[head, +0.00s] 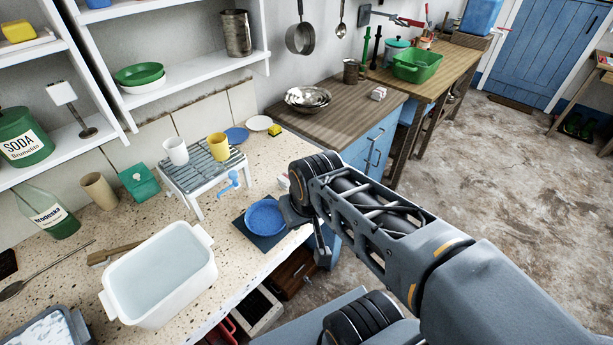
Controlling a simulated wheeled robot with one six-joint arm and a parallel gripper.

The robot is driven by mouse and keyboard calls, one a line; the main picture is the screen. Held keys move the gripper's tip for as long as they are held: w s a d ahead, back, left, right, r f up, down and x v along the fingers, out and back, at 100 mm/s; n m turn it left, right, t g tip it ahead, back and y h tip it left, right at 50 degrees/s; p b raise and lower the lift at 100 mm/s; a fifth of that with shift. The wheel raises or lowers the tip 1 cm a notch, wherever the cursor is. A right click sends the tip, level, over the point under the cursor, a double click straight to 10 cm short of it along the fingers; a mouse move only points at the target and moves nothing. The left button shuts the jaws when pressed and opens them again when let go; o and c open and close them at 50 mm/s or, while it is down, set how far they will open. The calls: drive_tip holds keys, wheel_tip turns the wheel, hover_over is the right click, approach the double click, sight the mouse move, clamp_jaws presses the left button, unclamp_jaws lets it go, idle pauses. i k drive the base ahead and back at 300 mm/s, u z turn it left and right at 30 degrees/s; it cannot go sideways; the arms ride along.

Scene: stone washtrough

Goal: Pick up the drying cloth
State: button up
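No piece of fabric is clear enough to name for certain as the drying cloth. A flat dark blue square (264,244) lies on the counter near its front edge, under a blue bowl (265,215); I cannot tell if it is cloth or a mat. My gripper (308,236) points down just right of the blue bowl, near the counter's edge. Its fingers are partly hidden by the wrist, and I see nothing held in it.
A white tub (160,276) stands on the speckled counter (215,292) at left. A slatted rack (203,167) holds a white and a yellow cup. Shelves hang above. Open floor (510,180) lies to the right.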

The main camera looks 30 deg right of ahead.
sight(284, 181)
drive_tip(key=z, duration=0.8)
drive_tip(key=k, duration=1.25)
drive_tip(key=z, duration=0.7)
drive_tip(key=i, duration=1)
drive_tip(key=u, duration=1.1)
drive_tip(key=i, duration=0.95)
drive_tip(key=u, duration=0.9)
